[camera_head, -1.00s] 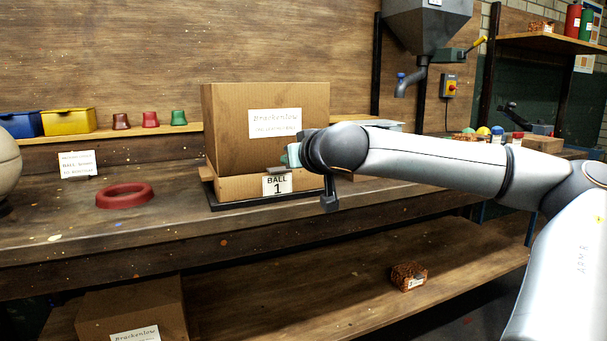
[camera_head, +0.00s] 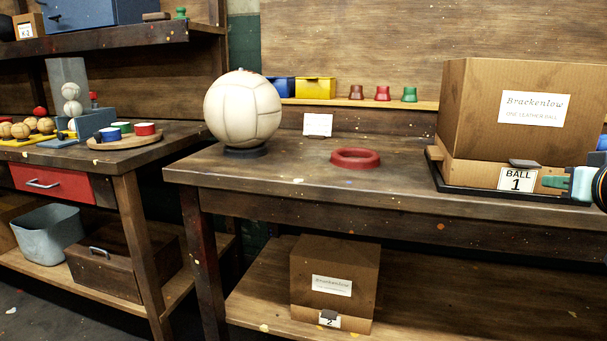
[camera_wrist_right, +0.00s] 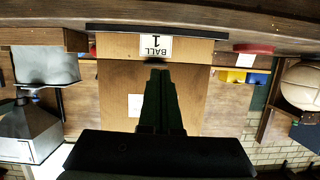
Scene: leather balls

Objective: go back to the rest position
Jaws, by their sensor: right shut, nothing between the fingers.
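My right gripper (camera_head: 558,182) shows at the right edge of the head view, in front of the cardboard box marked BALL 1 (camera_head: 470,110) and just right of its number label. I cannot tell whether it touches the box. In the right wrist view its dark fingers (camera_wrist_right: 158,72) are together with nothing between them, and the box (camera_wrist_right: 118,85) appears upside down behind them. Most of my right arm is out of the head view. My left gripper is in neither view.
The box stands on a black tray (camera_head: 436,174) on the workbench (camera_head: 290,190). A red ring (camera_head: 356,164) and a pale leather ball (camera_head: 243,110) on a dark stand are to its left. Box 2 (camera_head: 335,270) is on the lower shelf. The bench between ring and tray is clear.

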